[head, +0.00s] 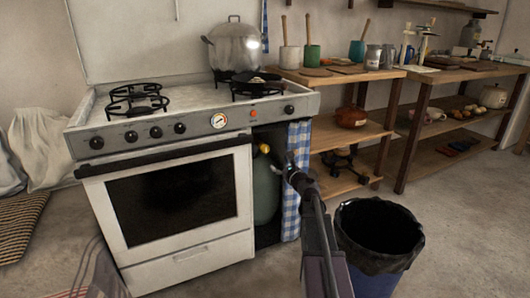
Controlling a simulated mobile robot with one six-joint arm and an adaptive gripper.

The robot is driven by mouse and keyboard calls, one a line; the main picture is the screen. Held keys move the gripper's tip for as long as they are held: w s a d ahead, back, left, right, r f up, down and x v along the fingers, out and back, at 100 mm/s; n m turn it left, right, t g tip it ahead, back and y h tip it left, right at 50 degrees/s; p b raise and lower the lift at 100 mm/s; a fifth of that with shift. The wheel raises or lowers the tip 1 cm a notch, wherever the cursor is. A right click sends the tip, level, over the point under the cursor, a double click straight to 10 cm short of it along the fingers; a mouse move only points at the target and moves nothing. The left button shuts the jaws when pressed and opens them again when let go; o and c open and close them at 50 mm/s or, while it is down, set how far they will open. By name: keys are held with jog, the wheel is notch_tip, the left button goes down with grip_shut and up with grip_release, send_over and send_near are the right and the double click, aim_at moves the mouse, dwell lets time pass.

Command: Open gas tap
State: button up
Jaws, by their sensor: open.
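A gas cylinder (266,190), dull green, stands in the open compartment at the right of the white stove, partly hidden by the stove's side and a blue checked curtain (298,150). A small yellow part, which looks like the gas tap (264,149), sits at the cylinder's top; how it is turned is too small to tell. My gripper (289,164) is in front of the curtain, to the right of the yellow part and apart from it in the picture. It is open, and I see nothing held in it. My arm reaches up from the bottom of the view.
The stove (170,180) carries a steel pot (235,47) and has knobs along its front. A black-lined bin (379,235) stands close to the right of my arm. Wooden shelves (345,135) stand at the right. A striped mat (18,225) lies at the left.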

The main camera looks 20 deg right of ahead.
aim_at(266, 150)
jog(key=shift+w, duration=0.15)
jog(key=w, duration=1.3)
jog(key=shift+w+a, duration=0.25)
jog(key=c, duration=1.1)
